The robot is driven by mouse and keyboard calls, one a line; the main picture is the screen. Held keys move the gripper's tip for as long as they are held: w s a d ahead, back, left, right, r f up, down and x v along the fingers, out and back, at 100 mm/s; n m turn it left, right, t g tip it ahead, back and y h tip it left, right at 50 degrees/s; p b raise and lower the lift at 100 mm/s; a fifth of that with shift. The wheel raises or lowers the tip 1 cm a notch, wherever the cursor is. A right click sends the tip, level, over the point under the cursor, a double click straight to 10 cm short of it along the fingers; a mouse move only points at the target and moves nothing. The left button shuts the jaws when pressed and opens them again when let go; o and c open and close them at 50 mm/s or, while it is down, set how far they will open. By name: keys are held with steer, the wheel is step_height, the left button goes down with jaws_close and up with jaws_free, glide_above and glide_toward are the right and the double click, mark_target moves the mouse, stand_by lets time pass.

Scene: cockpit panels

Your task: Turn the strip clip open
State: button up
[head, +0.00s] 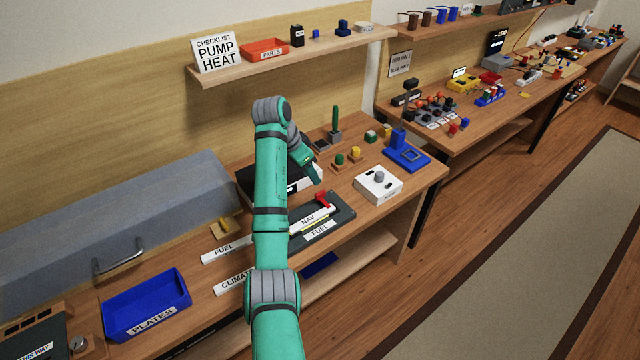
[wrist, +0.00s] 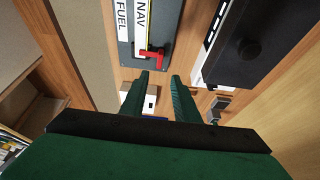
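The red strip clip (head: 323,200) is a small L-shaped lever at the right end of a dark grey holder (head: 345,211). In the wrist view the clip (wrist: 152,55) has one arm reaching across the white NAV strip (wrist: 141,22). The NAV strip also shows in the head view (head: 308,219), with a white FUEL strip (head: 320,231) beside it. My gripper (wrist: 160,77) is open and empty, its two green fingers apart. In the wrist picture the fingertips appear just below the clip, with no contact visible. In the head view the fingertips are hard to make out.
A white box with a grey knob (head: 379,184) stands right of the holder. A black-and-white box (head: 262,184) is behind it, partly hidden by my arm. Loose FUEL (head: 226,249) and CLIMATE strips lie left. A blue PLATES tray (head: 147,303) is at front left.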

mark_target(320, 193)
steer(key=x, duration=0.8)
steer(key=shift+s+a+f, duration=0.2)
steer(key=shift+s+a, duration=0.05)
steer(key=shift+s, duration=0.15)
steer(key=shift+w+d+f, duration=0.2)
steer(key=shift+w+f, duration=0.05)
steer(key=shift+f, duration=0.4)
jaws_close()
